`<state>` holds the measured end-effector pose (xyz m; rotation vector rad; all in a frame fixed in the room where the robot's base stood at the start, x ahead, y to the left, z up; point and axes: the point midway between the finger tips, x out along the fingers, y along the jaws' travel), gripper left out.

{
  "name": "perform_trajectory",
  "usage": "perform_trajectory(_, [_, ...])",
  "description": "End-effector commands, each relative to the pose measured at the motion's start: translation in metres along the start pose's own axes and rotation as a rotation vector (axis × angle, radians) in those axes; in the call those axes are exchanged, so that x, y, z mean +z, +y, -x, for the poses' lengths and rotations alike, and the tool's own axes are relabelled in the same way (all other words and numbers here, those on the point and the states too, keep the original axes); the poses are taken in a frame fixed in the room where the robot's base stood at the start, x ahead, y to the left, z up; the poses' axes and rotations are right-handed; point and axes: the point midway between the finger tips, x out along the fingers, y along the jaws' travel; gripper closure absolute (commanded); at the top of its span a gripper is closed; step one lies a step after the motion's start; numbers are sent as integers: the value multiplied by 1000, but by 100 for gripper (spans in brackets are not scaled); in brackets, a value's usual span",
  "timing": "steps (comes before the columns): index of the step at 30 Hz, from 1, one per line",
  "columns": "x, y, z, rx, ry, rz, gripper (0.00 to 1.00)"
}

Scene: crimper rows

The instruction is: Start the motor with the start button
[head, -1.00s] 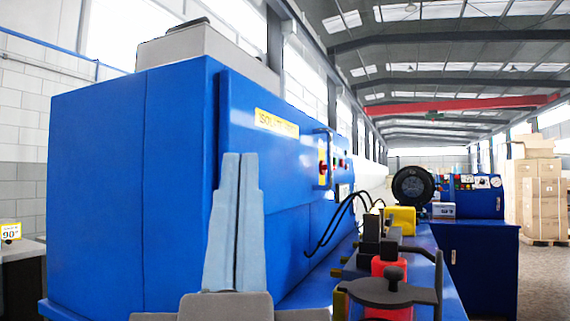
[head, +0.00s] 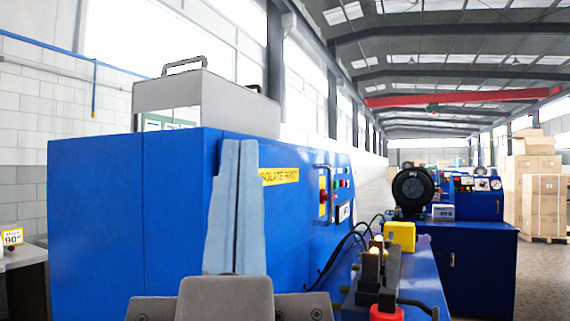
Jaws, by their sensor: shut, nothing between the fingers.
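The blue machine cabinet (head: 95,210) fills the left and middle of the head view. Its right-hand face carries a yellow "isolate first" label (head: 280,176), a red switch (head: 323,196) behind a dark vertical handle, and a group of small buttons (head: 344,183). The buttons are too small to tell which one is the start button. My gripper (head: 239,146) points upward with its two light blue-grey fingers shut and empty. In the picture it overlaps the cabinet, left of the switch and buttons. I cannot tell its distance from the cabinet.
Black hoses (head: 340,252) run from the cabinet to a blue bench holding a yellow block (head: 401,236) and a red part (head: 386,313). A second blue machine (head: 470,262) stands behind, with cartons (head: 542,190) farther right. Free floor shows at the lower right.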

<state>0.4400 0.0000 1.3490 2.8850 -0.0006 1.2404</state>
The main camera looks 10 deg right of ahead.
Motion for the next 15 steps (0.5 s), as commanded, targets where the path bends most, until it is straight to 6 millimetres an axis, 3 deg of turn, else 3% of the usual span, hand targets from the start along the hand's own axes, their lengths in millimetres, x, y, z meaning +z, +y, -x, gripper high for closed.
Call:
perform_trajectory(1, [-26,0,-27,0,1,0,100])
perform_trajectory(3, [-43,0,-45,-1,1,0,100])
perform_trajectory(12, [-110,0,-116,-1,1,-1,100])
perform_trajectory(15, [-122,0,-129,-2,0,-1,100])
